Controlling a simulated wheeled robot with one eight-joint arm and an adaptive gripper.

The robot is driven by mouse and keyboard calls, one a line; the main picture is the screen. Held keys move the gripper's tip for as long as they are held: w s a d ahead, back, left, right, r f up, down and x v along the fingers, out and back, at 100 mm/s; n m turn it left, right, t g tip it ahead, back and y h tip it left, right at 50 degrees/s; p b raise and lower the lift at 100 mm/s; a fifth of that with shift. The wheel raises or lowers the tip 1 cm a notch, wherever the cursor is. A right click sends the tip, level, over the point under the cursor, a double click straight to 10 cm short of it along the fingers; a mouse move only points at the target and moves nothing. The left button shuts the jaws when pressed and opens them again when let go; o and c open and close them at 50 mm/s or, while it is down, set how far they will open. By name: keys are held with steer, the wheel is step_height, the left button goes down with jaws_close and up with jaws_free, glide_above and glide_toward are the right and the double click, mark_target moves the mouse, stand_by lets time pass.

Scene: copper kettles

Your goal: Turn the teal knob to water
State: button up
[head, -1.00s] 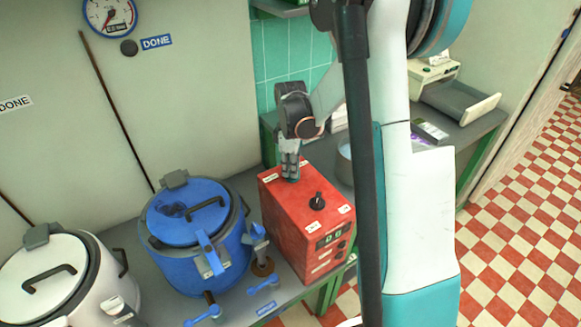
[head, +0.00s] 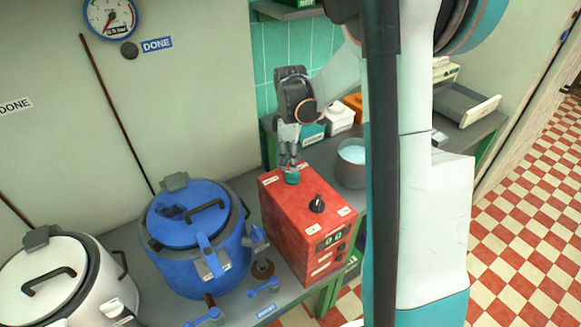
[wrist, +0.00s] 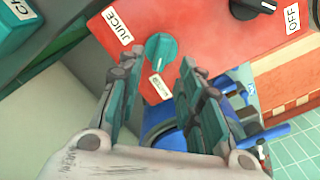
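The teal knob (head: 292,178) sits on top of the red box (head: 303,213), near its back edge. In the wrist view the teal knob (wrist: 161,48) lies between a white JUICE label (wrist: 117,26) and a smaller label (wrist: 160,87) too blurred to read. I cannot tell for sure which label its ridge points at. My gripper (head: 289,164) is just above the knob, fingers pointing down. In the wrist view my gripper (wrist: 160,66) is open, its fingers apart to either side of the knob, with nothing between them.
A black knob (head: 317,203) with an OFF label (wrist: 292,17) is on the same box. A blue kettle (head: 195,238) stands left of the box and a white one (head: 75,285) further left. A grey pot (head: 352,163) stands behind right on the bench.

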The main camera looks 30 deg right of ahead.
step_height(320, 180, up, 7)
steer(key=shift+r, duration=0.15)
stand_by(0.4)
steer(key=shift+a, duration=0.1)
